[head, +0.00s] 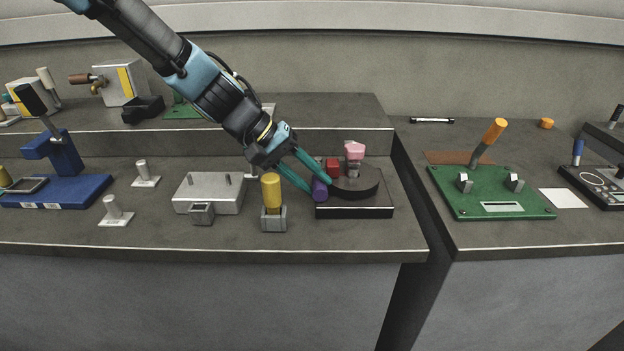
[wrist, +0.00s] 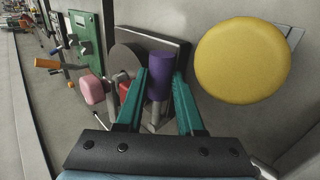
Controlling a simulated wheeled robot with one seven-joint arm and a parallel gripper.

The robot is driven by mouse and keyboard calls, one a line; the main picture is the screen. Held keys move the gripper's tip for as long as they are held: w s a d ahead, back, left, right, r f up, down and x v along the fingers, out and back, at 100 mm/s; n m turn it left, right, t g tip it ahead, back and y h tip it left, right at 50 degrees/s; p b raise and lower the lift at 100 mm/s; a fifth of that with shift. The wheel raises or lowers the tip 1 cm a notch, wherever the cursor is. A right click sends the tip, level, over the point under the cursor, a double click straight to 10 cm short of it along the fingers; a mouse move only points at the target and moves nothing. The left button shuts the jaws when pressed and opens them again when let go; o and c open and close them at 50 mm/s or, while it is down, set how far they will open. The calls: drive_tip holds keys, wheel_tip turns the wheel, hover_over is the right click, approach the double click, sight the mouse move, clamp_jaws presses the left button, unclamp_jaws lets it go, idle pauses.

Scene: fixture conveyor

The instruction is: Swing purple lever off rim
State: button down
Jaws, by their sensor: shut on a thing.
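The purple lever (head: 319,191) is a short cylinder at the left side of a dark round disc (head: 366,187). The disc sits on a dark square base (head: 360,211). My gripper (head: 320,177) reaches down from the upper left with its teal fingers at the lever. In the wrist view the lever (wrist: 160,75) stands between the two fingertips, and my gripper (wrist: 160,82) is shut on it. A red block (head: 332,167) and a pink knob (head: 354,151) are at the disc's back side. The lever's joint with the disc is hard to make out.
A yellow-topped post (head: 271,190) stands close to the left of the lever; its round top (wrist: 243,58) looms large in the wrist view. A grey metal box (head: 209,192) is further left. A gap separates this bench from the right one with a green board (head: 488,195).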

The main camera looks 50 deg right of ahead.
drive_tip(key=shift+w+a+m+y, duration=0.15)
drive_tip(key=shift+w+m+y, duration=0.15)
drive_tip(key=shift+w+m, duration=0.15)
drive_tip(key=c, duration=0.5)
unclamp_jaws()
drive_tip(key=b+v, duration=0.1)
drive_tip(key=v, duration=0.9)
drive_tip(key=shift+w+a+r, duration=0.15)
drive_tip(key=shift+w+r, duration=0.1)
drive_tip(key=shift+w, duration=0.1)
drive_tip(key=shift+c, duration=0.3)
